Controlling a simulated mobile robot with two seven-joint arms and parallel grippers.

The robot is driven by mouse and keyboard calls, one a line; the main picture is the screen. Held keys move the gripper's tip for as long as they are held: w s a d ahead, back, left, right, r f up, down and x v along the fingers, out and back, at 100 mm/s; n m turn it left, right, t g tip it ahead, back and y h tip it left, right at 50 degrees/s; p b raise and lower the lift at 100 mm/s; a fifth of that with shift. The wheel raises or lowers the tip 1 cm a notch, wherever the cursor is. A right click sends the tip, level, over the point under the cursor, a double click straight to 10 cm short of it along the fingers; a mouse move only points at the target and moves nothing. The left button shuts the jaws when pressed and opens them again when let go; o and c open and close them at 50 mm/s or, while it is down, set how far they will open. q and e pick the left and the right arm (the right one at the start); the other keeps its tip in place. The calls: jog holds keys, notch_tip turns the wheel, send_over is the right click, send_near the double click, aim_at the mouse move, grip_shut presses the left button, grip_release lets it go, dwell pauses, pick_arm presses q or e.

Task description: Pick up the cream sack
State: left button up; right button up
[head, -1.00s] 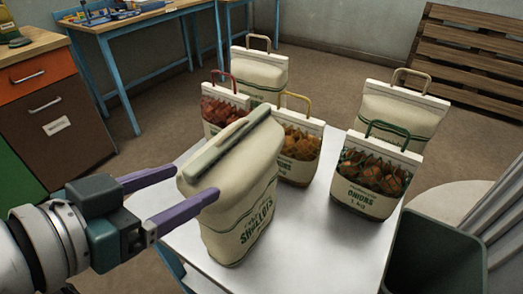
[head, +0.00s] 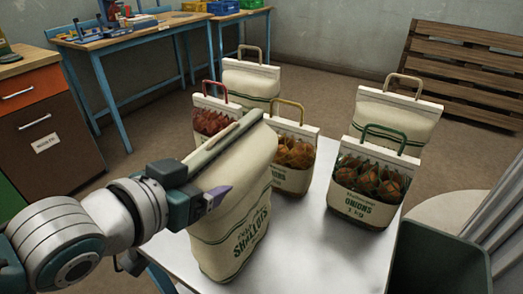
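A cream sack (head: 235,215) with green stripes and green "Shallots" lettering stands on the near left of the white table (head: 315,250). Its top edge is a rolled green-grey and tan seam, with no loop handle. My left gripper (head: 218,194) is at the sack's upper left side. One purple finger shows in front of the sack's near face. The other finger is hidden, so I cannot tell whether the gripper is shut on the cloth. My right gripper is not in view.
Behind stand a red-handled bag (head: 212,118), a yellow-handled bag (head: 292,155), a green-handled onion bag (head: 368,180) and two cream handled bags (head: 250,85) (head: 395,118). A dark bin (head: 440,262) stands at the right. The table's front middle is clear.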

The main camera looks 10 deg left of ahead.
pick_arm(q)
jog(key=shift+c, duration=0.4)
jog(key=shift+f, duration=0.1)
grip_shut()
jog(key=shift+a+f, duration=0.1)
jog(key=shift+s+f, duration=0.1)
jog(key=shift+f, duration=0.05)
dwell(0.6)
jog(key=shift+r, duration=0.4)
